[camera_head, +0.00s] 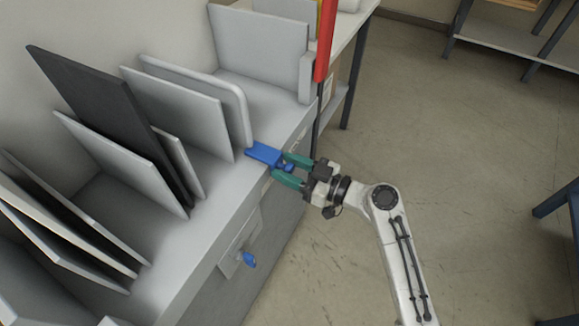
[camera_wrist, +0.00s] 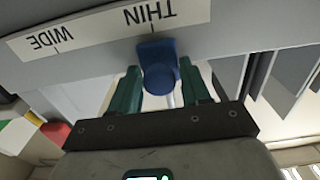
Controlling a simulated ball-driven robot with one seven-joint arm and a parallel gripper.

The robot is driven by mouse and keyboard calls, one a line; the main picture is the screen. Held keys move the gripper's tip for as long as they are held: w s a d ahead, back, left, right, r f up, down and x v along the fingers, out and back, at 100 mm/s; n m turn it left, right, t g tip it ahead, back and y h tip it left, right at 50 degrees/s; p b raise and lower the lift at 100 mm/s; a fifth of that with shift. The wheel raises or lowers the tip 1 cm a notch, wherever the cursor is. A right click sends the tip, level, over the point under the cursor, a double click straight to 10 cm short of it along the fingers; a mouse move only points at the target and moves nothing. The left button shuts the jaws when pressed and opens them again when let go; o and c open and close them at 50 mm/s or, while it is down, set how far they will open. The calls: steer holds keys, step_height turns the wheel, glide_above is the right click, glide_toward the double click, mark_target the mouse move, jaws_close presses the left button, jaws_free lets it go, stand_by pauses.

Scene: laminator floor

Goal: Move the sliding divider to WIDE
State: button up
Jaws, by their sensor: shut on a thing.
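The sliding divider's blue handle (camera_head: 264,153) sticks out over the cabinet's front edge, against the foot of a rounded pale panel (camera_head: 238,100) that seems to be the divider. My gripper (camera_head: 287,169) has its green fingers shut on the handle's blue knob. In the wrist view my gripper (camera_wrist: 160,80) has one finger on each side of the blue knob (camera_wrist: 160,76). The white label strip (camera_wrist: 95,33) appears upside down there. The blue handle sits under the word THIN, at its mark. WIDE is at the strip's left end in that view.
Several grey and dark panels (camera_head: 100,115) lean in the rack (camera_head: 130,300) to the left. A second blue knob (camera_head: 249,259) is on the cabinet front. A red upright piece (camera_head: 325,40) stands beyond my gripper. The floor (camera_head: 470,180) to the right is clear.

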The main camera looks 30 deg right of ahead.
jaws_close()
steer(key=w+d+b, duration=0.2)
steer(key=d, duration=0.1)
steer(key=w+d+b, duration=0.2)
steer(key=d+b, duration=0.1)
steer(key=w+d+b, duration=0.3)
steer(key=shift+d+f, duration=0.15)
steer(key=shift+d, duration=0.05)
steer(key=shift+w+d, duration=0.15)
steer(key=shift+d, duration=0.2)
steer(key=shift+r, duration=0.2)
steer(key=o, duration=0.7)
jaws_free()
steer(key=shift+d, duration=0.1)
steer(key=shift+c, duration=0.2)
steer(key=p+v, duration=0.1)
steer(key=v, duration=0.9)
steer(key=shift+s+d, duration=0.15)
steer(key=shift+s, duration=0.15)
steer(key=shift+f, duration=0.1)
